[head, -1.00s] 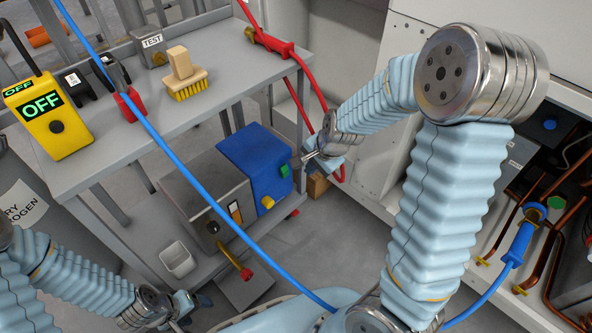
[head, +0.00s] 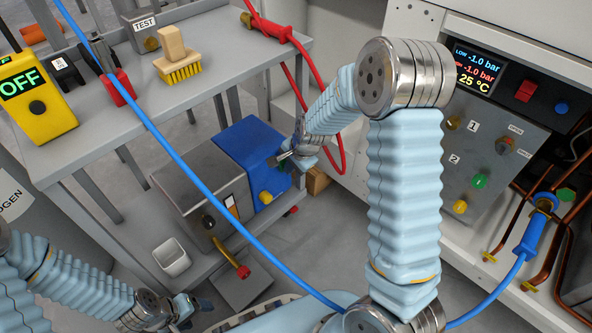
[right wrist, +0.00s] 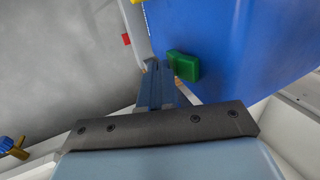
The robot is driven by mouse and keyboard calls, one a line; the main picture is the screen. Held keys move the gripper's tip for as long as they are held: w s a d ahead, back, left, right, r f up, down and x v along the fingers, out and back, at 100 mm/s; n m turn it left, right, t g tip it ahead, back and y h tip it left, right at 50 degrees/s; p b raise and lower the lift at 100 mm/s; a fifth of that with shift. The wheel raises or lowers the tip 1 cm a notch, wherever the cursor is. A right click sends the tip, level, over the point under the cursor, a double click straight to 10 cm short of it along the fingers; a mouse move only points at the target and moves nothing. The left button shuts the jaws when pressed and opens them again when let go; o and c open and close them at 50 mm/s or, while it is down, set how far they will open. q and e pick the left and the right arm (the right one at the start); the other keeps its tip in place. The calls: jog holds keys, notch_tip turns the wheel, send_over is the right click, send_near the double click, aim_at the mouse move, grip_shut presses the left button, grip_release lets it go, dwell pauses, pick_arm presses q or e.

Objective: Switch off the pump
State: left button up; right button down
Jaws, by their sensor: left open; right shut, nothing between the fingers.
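The pump stands on the lower shelf of the cart, a steel-grey body (head: 200,190) joined to a blue box (head: 248,150). A yellow knob (head: 265,197) sits low on the blue box's end. My right gripper (head: 284,157) is at that end, shut and empty, and hides the green switch in the head view. In the right wrist view the green switch (right wrist: 183,66) stands out from the blue face, just right of the closed fingertips (right wrist: 158,72). I cannot tell whether they touch. My left gripper (head: 192,312) is open, low at the left, away from the pump.
On the cart top are a yellow meter reading OFF (head: 38,105), a brush (head: 178,62) and a TEST box (head: 150,27). A blue hose (head: 190,172) crosses in front of the pump. A red hose (head: 320,90) hangs behind my right arm. A control panel (head: 490,150) stands at right.

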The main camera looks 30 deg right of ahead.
jog(key=shift+w+a+f, duration=0.1)
jog(key=shift+w+f, duration=0.2)
jog(key=shift+r+p, duration=0.1)
jog(key=shift+p, duration=0.2)
jog(key=shift+r+p, duration=0.7)
jog(key=shift+r, duration=0.05)
